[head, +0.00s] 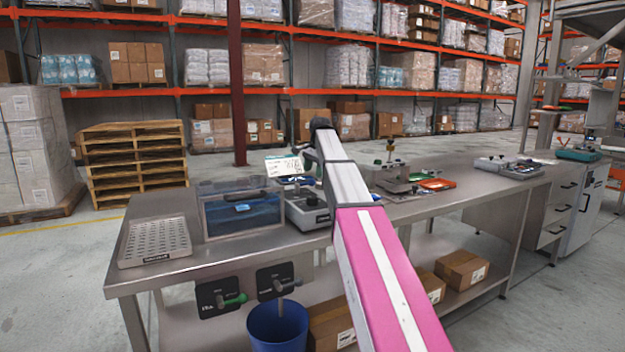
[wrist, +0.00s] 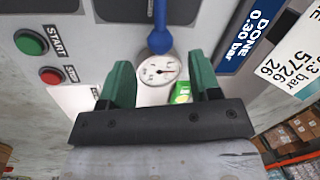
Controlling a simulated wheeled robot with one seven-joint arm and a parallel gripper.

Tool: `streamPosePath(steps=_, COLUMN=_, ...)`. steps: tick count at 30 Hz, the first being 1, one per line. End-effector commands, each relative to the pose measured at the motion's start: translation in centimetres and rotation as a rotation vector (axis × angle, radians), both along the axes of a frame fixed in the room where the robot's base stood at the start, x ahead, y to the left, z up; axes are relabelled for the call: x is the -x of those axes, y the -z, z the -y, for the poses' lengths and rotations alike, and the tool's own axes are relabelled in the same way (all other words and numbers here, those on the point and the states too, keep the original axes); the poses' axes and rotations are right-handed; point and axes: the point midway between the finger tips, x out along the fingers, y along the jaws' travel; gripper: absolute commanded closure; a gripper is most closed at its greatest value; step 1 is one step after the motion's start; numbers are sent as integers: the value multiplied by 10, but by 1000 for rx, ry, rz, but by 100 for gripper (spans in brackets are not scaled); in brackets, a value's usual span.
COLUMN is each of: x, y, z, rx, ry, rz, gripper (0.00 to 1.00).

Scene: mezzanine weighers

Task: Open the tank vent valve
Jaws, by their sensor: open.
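My gripper (wrist: 160,64) is open in the wrist view, its two green fingers apart and nothing between their tips. A round dial gauge (wrist: 159,71) shows behind the gap. A blue lever with a rounded end (wrist: 160,38) stands just above the gauge, ahead of the fingertips; I cannot tell whether it is the vent valve.
The wrist view shows a green START button (wrist: 30,42), a red STOP button (wrist: 50,76) and a display (wrist: 248,35) reading DONE 0.30 bar. On the steel bench (head: 165,272) stand a clear blue box (head: 242,212) and a perforated tray (head: 155,241). A blue bin (head: 278,328) stands below.

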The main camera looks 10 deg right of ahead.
Motion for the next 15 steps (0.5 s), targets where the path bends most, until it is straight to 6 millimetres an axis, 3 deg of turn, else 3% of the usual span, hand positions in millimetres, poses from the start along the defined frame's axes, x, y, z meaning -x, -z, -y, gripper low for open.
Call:
streamPosePath(steps=6, x=5, y=-39, z=4, rx=-1, ry=0, rz=1, gripper=43)
streamPosePath(steps=15, x=9, y=-58, z=6, rx=-1, ry=-1, rz=0, gripper=43)
